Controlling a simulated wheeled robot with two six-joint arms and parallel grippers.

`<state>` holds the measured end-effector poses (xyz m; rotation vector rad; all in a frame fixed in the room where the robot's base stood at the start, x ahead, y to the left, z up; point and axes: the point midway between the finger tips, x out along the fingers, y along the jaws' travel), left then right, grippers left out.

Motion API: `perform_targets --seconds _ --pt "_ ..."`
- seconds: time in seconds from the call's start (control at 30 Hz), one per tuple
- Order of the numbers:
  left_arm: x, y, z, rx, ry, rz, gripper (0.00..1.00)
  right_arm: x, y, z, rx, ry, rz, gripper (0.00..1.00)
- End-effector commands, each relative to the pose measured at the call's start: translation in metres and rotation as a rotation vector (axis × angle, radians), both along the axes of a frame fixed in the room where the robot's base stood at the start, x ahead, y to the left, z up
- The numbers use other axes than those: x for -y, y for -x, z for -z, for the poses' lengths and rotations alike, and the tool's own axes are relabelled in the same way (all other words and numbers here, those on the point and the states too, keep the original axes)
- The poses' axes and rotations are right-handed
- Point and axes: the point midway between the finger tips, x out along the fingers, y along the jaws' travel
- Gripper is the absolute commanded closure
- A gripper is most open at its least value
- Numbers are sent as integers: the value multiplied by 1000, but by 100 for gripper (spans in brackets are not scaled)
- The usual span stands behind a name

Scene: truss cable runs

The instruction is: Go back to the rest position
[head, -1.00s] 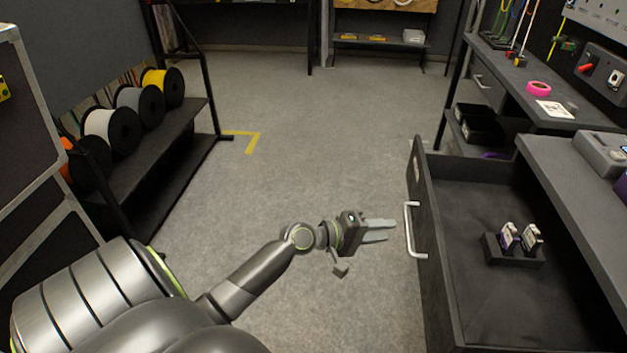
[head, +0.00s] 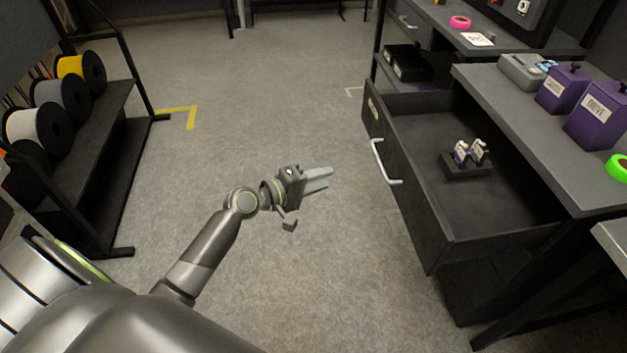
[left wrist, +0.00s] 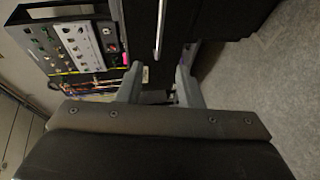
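My left gripper (head: 318,180) is out over the open floor in the head view, to the left of the open drawer (head: 424,219) and apart from its silver handle (head: 386,162). Its two fingers also show in the left wrist view (left wrist: 160,88), spread apart with nothing between them. The drawer is pulled out and holds a small black holder (head: 466,166) with two small white-and-purple items standing in it. My right gripper is not in view.
Purple boxes (head: 597,112) and a grey device (head: 526,72) stand on the bench (head: 490,95) above the drawer. A rack with cable spools (head: 62,98) stands at the left. Grey floor (head: 270,90) is clear between them.

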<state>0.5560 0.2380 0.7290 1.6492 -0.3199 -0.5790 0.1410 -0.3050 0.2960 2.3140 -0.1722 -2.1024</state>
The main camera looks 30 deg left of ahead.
Motion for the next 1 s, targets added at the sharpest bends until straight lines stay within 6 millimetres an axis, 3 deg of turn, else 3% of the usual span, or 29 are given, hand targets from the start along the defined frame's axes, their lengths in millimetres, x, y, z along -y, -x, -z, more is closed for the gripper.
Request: perform_targets --seconds 0.4,0.47,0.53,0.67,0.77,0.87,1.0 --pt "0 0 1 -1 -2 -1 67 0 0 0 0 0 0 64" --pt "-2 1 8 -10 -16 -7 67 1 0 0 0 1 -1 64" --pt "-7 5 28 -33 -59 -21 67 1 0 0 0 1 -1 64" --pt "-23 25 98 -122 -225 -56 67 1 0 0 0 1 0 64" --pt "-38 57 166 -218 -401 -58 67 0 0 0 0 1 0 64" --pt "-51 100 230 -319 -576 -26 67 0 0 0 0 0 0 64" --pt "-64 174 308 -459 -811 77 67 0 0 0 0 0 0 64"
